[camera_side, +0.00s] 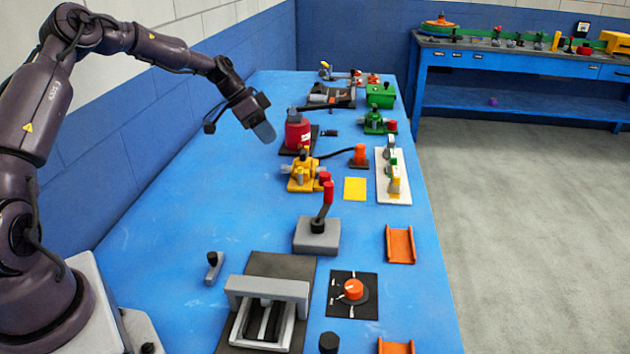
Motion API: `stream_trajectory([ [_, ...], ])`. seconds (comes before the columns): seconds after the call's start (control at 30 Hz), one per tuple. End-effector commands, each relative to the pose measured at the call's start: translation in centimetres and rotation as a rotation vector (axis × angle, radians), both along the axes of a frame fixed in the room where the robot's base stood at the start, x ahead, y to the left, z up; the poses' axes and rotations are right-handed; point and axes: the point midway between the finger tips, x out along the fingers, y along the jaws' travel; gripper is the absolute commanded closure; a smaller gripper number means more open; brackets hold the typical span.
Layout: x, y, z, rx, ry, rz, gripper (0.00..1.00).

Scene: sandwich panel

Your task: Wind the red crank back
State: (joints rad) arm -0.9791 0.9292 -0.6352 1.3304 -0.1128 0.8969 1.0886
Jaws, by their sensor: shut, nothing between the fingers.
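A red handle (327,192) with a red knob on top stands on a grey block (317,237) in the middle of the table; it looks like the red crank, though I cannot tell for certain. Its arm rises from a black hub and tilts slightly right. My gripper (267,134) is shut and empty, up in the air at the upper left, well apart from the handle. It points down and to the right, left of a red cylinder (297,135).
A yellow device (303,172) and a yellow pad (355,189) stand beyond the handle. A grey frame (266,295) and an orange dial (354,289) lie nearer the camera. The blue table (190,215) is clear left of the handle. A blue wall runs along the left.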

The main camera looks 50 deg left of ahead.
Motion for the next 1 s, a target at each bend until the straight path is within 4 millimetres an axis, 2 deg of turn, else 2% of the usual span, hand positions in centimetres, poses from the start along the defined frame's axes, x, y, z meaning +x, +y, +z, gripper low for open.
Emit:
stream_trajectory([
  [0.03,-0.6,-0.9,-0.8,-0.047,0.033,0.125,1.00],
  [0.13,-0.6,-2.6,-2.4,-0.133,0.084,0.338,1.00],
  [0.3,0.3,-2.2,-2.7,-0.196,0.095,0.544,1.00],
  [0.47,0.8,-2.5,-3.6,-0.209,0.107,0.566,1.00],
  [0.57,1.6,-3.1,-4.9,-0.208,0.107,0.564,1.00],
  [0.93,5.5,-5.8,-11.1,-0.207,0.106,0.561,1.00],
  [1.0,5.8,-7.0,-10.7,-0.205,0.104,0.558,1.00],
])
